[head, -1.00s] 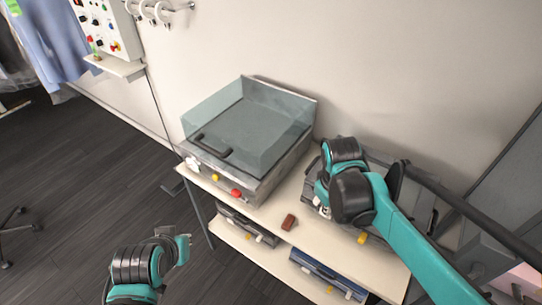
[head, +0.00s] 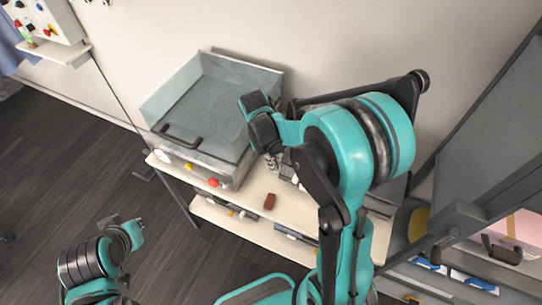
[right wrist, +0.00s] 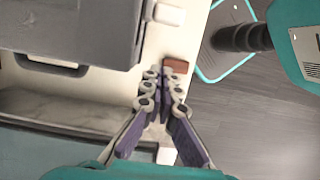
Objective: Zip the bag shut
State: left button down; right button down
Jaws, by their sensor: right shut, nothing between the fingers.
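No bag can be made out in these views. My right gripper (head: 272,162) hangs over the white bench (head: 262,188), partly hidden by my own arm, beside the machine with a clear lid (head: 205,105). In the right wrist view its fingers (right wrist: 163,72) are together with nothing between them. They point toward a small red-brown block (right wrist: 176,66), which also shows on the bench in the head view (head: 269,201). My left arm shows at the lower left of the head view, but its fingers cannot be seen.
A grey case with a dark handle (right wrist: 75,30) is at the upper left of the right wrist view. A grey cabinet (head: 490,130) stands at the right. Dark floor at the left is open.

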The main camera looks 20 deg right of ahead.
aim_at(297, 177)
jog(key=shift+s+d+f, duration=0.15)
jog(key=shift+s+d, duration=0.55)
jog(key=shift+s, duration=0.15)
jog(key=shift+s+d+f, duration=0.15)
jog(key=shift+s+d, duration=0.5)
jog(key=shift+s, duration=0.15)
